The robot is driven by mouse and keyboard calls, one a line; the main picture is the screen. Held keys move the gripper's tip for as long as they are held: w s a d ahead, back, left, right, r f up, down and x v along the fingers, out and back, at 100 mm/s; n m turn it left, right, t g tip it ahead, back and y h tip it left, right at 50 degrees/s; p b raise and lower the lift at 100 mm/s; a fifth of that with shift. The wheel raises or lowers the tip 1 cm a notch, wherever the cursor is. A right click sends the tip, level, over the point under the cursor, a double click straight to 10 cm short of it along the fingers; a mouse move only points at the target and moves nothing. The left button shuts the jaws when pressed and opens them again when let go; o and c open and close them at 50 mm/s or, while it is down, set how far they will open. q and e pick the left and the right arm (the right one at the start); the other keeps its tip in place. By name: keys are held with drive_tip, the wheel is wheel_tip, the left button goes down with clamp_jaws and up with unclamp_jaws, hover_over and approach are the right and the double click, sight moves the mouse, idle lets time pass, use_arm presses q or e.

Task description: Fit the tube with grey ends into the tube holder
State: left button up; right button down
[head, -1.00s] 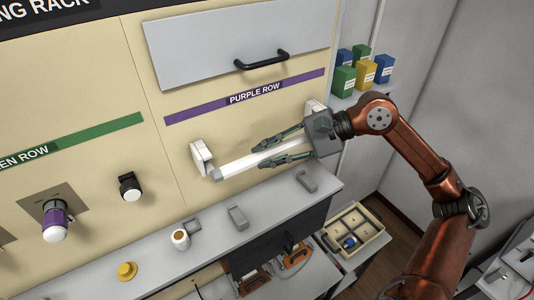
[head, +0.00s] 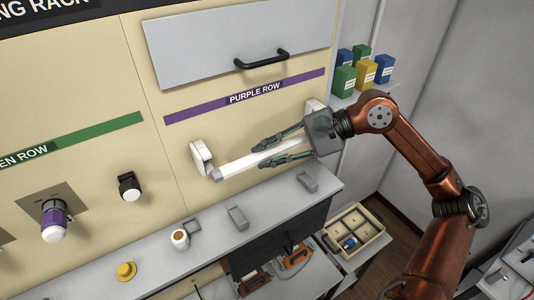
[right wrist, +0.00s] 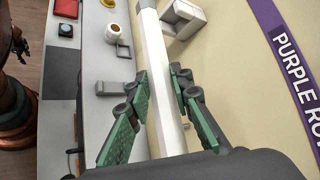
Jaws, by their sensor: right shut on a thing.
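The white tube with grey ends (head: 238,167) is held slanting in front of the cream wall, under the purple row label. My right gripper (head: 272,152) is shut on the tube, with fingers on either side of it. In the right wrist view the tube (right wrist: 161,62) runs up between the fingers (right wrist: 163,108), and one grey end shows at the top. The tube holder's left white bracket (head: 201,156) is on the wall just beside the tube's left end; I cannot tell whether they touch. The right bracket (head: 315,107) is partly hidden behind my gripper. My left gripper is out of view.
A black-handled panel (head: 245,45) is above. Coloured boxes (head: 343,80) stand on a shelf to the right. A divided tray (head: 357,226) is lower right.

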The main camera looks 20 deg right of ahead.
idle(0.3)
drive_tip(key=shift+w, duration=0.2)
drive_tip(key=w, duration=0.2)
drive_tip(key=shift+w+a, duration=0.2)
drive_tip(key=shift+w, duration=0.1)
idle(0.4)
idle(0.4)
idle(0.7)
